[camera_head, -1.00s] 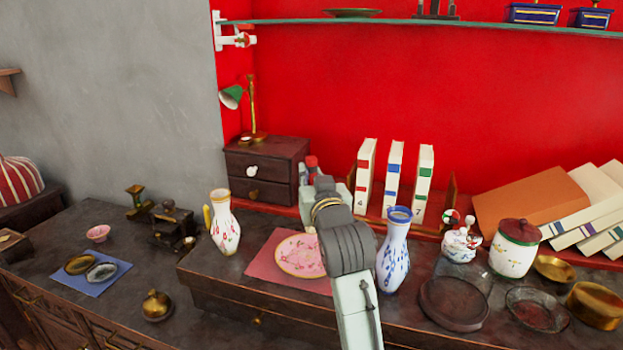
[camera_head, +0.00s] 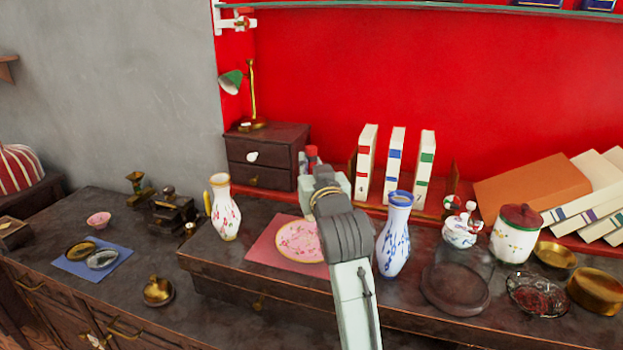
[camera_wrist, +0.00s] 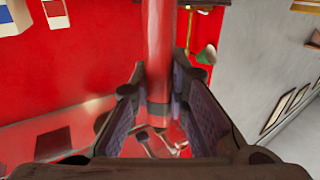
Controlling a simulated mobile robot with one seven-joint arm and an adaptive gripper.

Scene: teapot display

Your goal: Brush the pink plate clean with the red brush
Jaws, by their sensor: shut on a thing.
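The pink plate (camera_head: 297,240) lies on a red-pink mat (camera_head: 262,249) on the raised counter in the head view. My arm covers part of its right side. My gripper (camera_wrist: 160,118) is shut on a red cylindrical handle (camera_wrist: 158,50) in the wrist view, which appears to be the red brush. The handle stands between the two finger pads. In the head view a red end (camera_head: 312,156) shows just behind my wrist, above and behind the plate. The gripper's fingers and the brush's bristles are hidden there.
A flowered white vase (camera_head: 223,210) stands left of the plate. A blue-and-white vase (camera_head: 395,238) stands close right of my arm. Books (camera_head: 366,165) and a small drawer box (camera_head: 266,158) are behind. A glass shelf (camera_head: 420,8) is above.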

